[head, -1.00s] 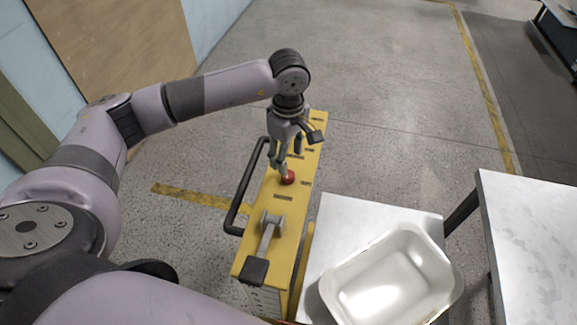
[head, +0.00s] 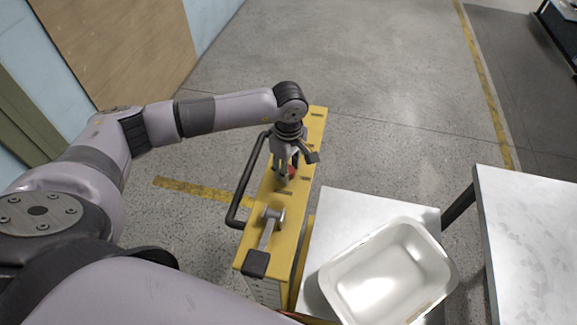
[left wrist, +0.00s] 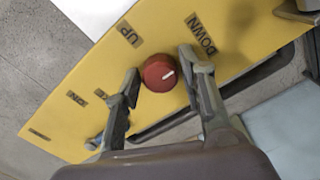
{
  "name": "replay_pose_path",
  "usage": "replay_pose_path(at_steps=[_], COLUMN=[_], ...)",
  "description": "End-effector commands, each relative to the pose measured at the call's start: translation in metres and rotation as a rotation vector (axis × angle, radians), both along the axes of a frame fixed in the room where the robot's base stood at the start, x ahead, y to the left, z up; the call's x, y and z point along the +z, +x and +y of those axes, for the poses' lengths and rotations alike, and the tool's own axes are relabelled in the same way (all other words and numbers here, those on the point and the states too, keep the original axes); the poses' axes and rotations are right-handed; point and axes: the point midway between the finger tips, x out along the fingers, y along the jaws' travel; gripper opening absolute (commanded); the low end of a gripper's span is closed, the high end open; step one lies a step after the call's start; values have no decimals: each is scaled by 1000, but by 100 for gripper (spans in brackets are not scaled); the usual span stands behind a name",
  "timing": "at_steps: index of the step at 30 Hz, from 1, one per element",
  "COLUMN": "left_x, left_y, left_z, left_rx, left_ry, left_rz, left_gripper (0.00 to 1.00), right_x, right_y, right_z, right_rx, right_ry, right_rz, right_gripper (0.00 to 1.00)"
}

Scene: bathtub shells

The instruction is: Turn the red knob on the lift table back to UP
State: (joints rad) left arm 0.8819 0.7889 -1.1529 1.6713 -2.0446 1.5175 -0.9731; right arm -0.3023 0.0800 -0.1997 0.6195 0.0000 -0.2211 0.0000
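The red knob (left wrist: 159,72) sits on the yellow top of the lift table (left wrist: 75,75), between the labels UP (left wrist: 128,33) and DOWN (left wrist: 203,36). Its white mark points right, toward the DOWN side. My left gripper (left wrist: 160,68) is open, with one finger on each side of the knob; a gap shows on the left, and I cannot tell whether the right finger touches. In the head view the left gripper (head: 288,176) is over the yellow panel, and the knob (head: 292,170) is partly hidden behind its fingers. My right gripper is out of view.
A black handle bar (head: 243,185) runs along the panel's left side. A grey lever with a black grip (head: 256,263) is on the panel nearer me. A white basin (head: 425,245) rests on the grey surface (head: 335,215) to the right. A pale table (head: 530,220) stands farther right.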

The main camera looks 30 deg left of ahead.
Motion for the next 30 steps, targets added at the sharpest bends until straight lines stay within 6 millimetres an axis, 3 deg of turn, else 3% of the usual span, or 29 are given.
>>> replay_pose_path(at_steps=[15,23,30], left_x=[1,-1,-3], left_y=[0,1,1], left_z=[0,0,0], left_rx=[0,29,153], left_ry=[0,0,-2], left_rz=[-1,-2,-3], left_gripper=[1,1,1], right_x=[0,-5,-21], right_y=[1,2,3], right_z=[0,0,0], right_rx=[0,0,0], right_ry=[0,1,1], right_rz=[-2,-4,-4], right_gripper=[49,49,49])
